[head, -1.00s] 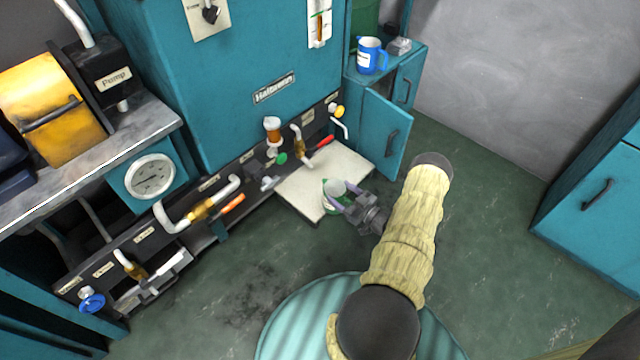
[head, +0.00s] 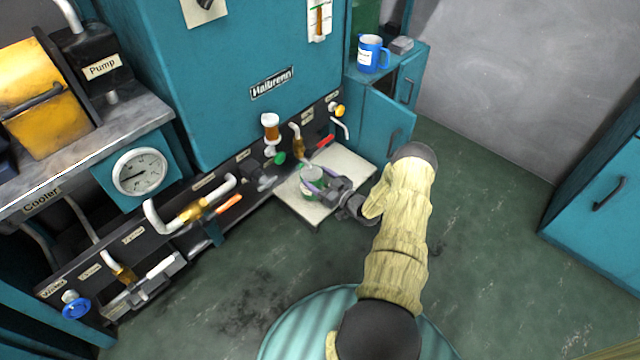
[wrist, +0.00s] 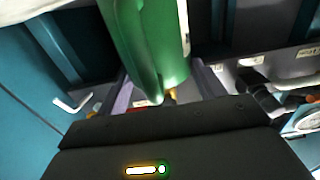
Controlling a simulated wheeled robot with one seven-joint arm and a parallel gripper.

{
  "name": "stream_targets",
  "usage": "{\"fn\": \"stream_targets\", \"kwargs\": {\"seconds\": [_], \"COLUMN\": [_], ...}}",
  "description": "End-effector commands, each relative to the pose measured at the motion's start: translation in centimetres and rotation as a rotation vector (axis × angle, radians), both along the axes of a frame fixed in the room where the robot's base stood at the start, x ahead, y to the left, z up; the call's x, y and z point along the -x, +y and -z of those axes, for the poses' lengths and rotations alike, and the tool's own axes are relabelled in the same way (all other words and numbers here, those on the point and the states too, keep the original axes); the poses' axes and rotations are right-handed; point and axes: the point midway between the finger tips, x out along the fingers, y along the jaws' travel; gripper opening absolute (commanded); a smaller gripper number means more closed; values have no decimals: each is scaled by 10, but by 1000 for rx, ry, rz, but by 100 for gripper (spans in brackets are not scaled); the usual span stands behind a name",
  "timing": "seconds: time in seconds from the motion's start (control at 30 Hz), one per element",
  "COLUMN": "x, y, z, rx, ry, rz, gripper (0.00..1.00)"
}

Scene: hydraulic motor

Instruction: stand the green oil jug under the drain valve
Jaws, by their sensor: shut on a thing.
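The green jug (head: 307,190) is between the fingers of my gripper (head: 318,180), over the pale platform at the foot of the machine. The jug also fills the upper middle of the wrist view (wrist: 145,45), where it looks tilted; its base is hidden, so I cannot tell whether it touches the platform. A brass valve (head: 298,146) with a bent pipe and a red lever (head: 324,141) is on the black panel just behind the jug. Its label is too small to read, so I cannot tell if it is the drain valve.
The pale platform (head: 345,165) has bare room right of the jug. An amber sight glass (head: 271,131) and green knob (head: 279,158) are close behind left. A brass valve with an orange lever (head: 230,203) is farther left. A teal cabinet door (head: 388,125) stands open at right.

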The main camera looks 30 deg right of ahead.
Motion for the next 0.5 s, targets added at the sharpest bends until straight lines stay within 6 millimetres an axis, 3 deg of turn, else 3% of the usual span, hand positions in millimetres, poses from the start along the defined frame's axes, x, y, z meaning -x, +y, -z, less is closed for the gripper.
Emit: {"fn": "stream_targets", "kwargs": {"seconds": [0.5], "x": [1], "y": [2], "z": [6], "rx": [0], "ry": [3], "rz": [-4], "gripper": [28]}}
